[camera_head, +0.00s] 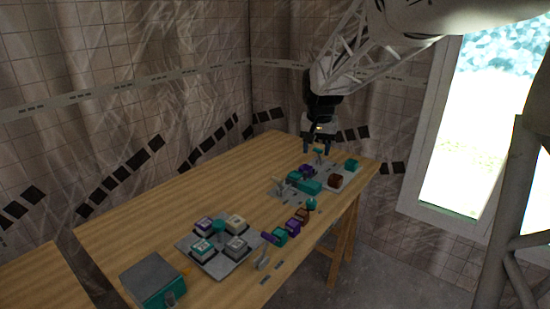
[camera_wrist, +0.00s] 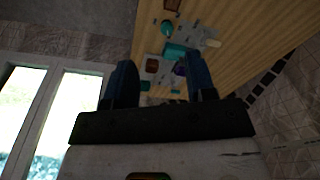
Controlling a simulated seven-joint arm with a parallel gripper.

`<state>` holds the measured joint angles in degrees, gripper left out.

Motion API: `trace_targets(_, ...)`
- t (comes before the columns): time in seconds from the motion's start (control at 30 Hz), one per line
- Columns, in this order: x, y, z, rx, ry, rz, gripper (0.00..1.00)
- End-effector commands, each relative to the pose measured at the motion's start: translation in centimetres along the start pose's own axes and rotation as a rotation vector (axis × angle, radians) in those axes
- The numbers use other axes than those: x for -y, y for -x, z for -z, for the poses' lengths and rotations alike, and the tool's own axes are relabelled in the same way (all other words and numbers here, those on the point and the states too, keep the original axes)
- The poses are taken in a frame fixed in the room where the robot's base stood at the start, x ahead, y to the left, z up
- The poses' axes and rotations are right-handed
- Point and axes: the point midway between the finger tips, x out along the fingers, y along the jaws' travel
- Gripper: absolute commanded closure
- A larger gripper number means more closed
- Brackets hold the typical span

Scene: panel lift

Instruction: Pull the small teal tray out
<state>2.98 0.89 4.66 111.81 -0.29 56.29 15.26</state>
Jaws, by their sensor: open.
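A grey box (camera_head: 150,277) stands at the near left end of the wooden table. Its front has a teal face (camera_head: 173,297) with a small handle, which may be the small teal tray; it looks shut. My gripper (camera_head: 318,148) is far from it, over the far right end of the table. In the wrist view, my gripper (camera_wrist: 160,80) has its two dark fingers apart with nothing held between them. A teal block (camera_head: 308,186) lies nearer on the table, and it shows beyond the fingers in the wrist view (camera_wrist: 178,50).
A grey plate (camera_head: 213,262) carries several square buttons around a teal knob. Several purple, brown and teal blocks (camera_head: 292,226) line the table's right edge. Other small parts (camera_head: 335,181) crowd the space below my gripper. The table's left middle (camera_head: 185,190) is clear.

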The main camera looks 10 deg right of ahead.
Motion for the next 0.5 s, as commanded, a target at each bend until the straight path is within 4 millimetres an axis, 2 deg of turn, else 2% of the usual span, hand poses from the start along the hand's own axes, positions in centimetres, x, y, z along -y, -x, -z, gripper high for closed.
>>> trace_targets(0.1,0.5,-1.4,2.9,0.010,-0.022,-0.003,0.49)
trace_targets(0.5,2.0,-6.4,11.9,0.038,-0.095,-0.012,0.49)
